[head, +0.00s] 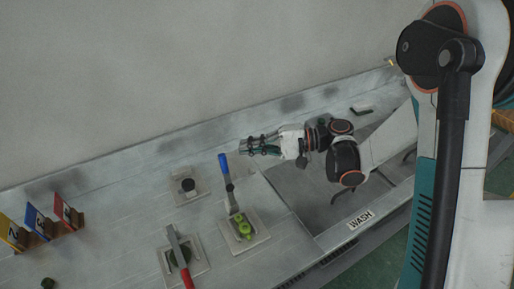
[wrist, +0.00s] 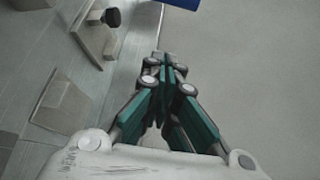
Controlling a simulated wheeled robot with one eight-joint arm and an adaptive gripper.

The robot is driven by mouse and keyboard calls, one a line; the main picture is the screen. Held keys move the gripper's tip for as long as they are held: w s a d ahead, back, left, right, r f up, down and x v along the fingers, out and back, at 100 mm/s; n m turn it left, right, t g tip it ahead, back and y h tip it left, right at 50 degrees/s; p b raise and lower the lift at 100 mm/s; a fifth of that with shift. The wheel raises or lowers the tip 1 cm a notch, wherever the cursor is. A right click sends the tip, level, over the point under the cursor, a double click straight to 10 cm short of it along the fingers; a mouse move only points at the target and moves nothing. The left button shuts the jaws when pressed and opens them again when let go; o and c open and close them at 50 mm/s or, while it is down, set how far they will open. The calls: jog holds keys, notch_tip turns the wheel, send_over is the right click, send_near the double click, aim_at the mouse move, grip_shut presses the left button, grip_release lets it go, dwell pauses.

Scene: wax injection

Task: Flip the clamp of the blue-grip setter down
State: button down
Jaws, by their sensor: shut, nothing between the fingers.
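The blue-grip setter has a blue handle (head: 224,165) that stands up at a steep angle above its square pale base plate (head: 262,240). A green part (head: 243,228) sits on this plate. My gripper (head: 243,149) is shut and empty, to the right of the blue grip and slightly above it in the head view. In the wrist view my closed fingertips (wrist: 164,62) point up the picture, and the blue grip (wrist: 178,3) shows at the top edge, beyond them. A visible gap separates the fingertips from the grip in that view.
A red-grip setter (head: 186,272) stands to the lower left. A small plate with a black knob (head: 188,185) lies left of the blue handle. Numbered coloured signs (head: 40,222) stand far left. The wash basin (head: 310,195) is at right, with a wall behind.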

aim_at(228, 182)
jog(key=s+a+b, duration=0.1)
jog(key=s+a, duration=0.1)
jog(key=s+a+b, duration=0.1)
jog(key=s+a, duration=0.1)
jog(key=shift+a+r, duration=0.15)
jog(key=shift+r, duration=0.05)
dwell(0.3)
jog(key=shift+w, duration=0.15)
